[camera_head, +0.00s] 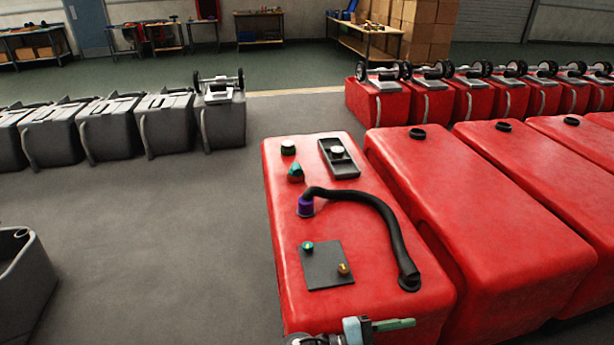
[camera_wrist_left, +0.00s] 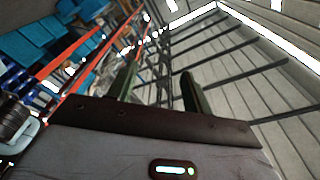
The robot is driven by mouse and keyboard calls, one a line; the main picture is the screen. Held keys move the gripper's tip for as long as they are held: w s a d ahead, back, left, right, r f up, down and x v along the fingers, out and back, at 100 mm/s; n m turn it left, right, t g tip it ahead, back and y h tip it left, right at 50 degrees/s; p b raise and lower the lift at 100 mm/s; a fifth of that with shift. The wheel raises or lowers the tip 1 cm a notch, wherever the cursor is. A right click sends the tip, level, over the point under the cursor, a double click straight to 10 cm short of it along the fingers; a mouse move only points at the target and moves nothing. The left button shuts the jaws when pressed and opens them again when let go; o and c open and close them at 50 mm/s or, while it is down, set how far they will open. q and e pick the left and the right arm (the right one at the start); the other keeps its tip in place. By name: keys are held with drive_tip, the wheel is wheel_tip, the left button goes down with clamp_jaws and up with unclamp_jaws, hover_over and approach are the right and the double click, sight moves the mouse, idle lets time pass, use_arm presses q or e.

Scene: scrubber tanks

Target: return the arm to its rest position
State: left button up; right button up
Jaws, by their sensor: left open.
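My left gripper (camera_head: 395,324) shows at the bottom edge of the head view, over the near end of the closest red tank. A grey-blue block and a green finger pointing right can be seen, and the rest is cut off by the frame. In the left wrist view the two dark green fingers of my left gripper (camera_wrist_left: 158,70) stand apart with nothing between them. Beyond them are the ceiling and shelving, so the gripper is not facing the tank top. My right gripper is in neither view.
The closest red tank (camera_head: 345,230) carries a black hose (camera_head: 378,212) on a purple fitting, a dark plate (camera_head: 327,268) with two small knobs, and a black tray (camera_head: 340,170). More red tanks (camera_head: 480,225) stand at right. Grey tanks (camera_head: 110,125) stand at left; floor between is clear.

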use_arm(q)
drive_tip(key=s+a+f+n+t+y, duration=0.1)
drive_tip(key=a+f+n+t+y, duration=0.45)
drive_tip(key=a+n, duration=0.4)
drive_tip(key=a+f+n+t+y, duration=0.45)
drive_tip(key=a+n+t, duration=0.3)
drive_tip(key=a, duration=0.25)
drive_tip(key=s+a+f+n+g+y, duration=0.3)
drive_tip(key=s+a+f, duration=0.1)
drive_tip(key=s+a, duration=0.5)
drive_tip(key=s+a+f+n+g+y, duration=0.3)
drive_tip(key=s+a+f, duration=0.2)
drive_tip(key=s+a, duration=0.3)
drive_tip(key=shift+s+a+f+y, duration=0.15)
drive_tip(key=shift+s+a+y, duration=0.25)
drive_tip(key=shift+a, duration=0.25)
